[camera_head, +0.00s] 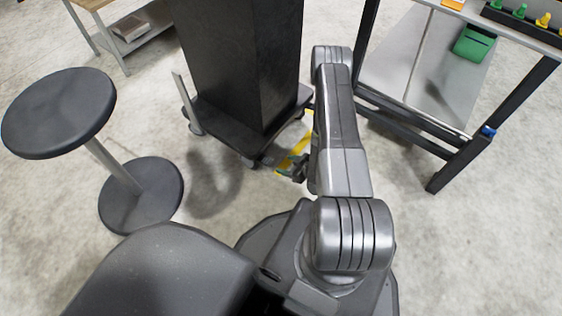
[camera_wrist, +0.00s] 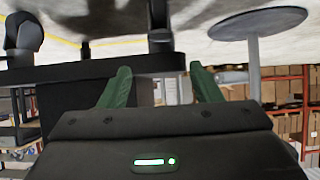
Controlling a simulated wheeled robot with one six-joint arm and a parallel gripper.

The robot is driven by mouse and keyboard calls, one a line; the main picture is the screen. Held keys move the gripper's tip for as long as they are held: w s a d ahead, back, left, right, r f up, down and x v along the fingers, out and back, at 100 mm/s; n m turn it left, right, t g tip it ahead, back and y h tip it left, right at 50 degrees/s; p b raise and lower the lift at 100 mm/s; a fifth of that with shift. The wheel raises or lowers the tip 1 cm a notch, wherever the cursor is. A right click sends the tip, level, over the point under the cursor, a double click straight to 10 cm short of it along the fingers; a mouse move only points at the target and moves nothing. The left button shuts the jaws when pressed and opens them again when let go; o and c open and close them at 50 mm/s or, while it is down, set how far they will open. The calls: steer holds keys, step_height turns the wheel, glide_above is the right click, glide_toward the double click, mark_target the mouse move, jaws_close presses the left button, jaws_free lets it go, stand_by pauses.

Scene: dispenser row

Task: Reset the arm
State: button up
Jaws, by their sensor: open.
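My arm stretches forward from its base in the head view, and its far end is bent down. My gripper (camera_head: 290,171) shows only in part there, low beside the arm, with the rest hidden behind the arm link. In the wrist view my gripper (camera_wrist: 162,78) has its two green fingers spread wide apart. Nothing is between them. The wrist picture is upside down, with the floor at the top.
A tall black block (camera_head: 240,60) on a wheeled base stands close to my gripper. A round stool (camera_head: 58,112) is at left; it also shows in the wrist view (camera_wrist: 255,24). A metal-framed table (camera_head: 440,135) with a green bin (camera_head: 474,45) on its shelf is at right.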

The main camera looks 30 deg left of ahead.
mark_target(266, 160)
steer(key=shift+d+r, duration=0.15)
steer(key=shift+d, duration=0.05)
stand_by(0.3)
steer(key=b+x, duration=0.4)
steer(key=x, duration=0.9)
steer(key=shift+a+f, duration=0.25)
steer(key=shift+f, duration=0.05)
steer(key=shift+r, duration=0.1)
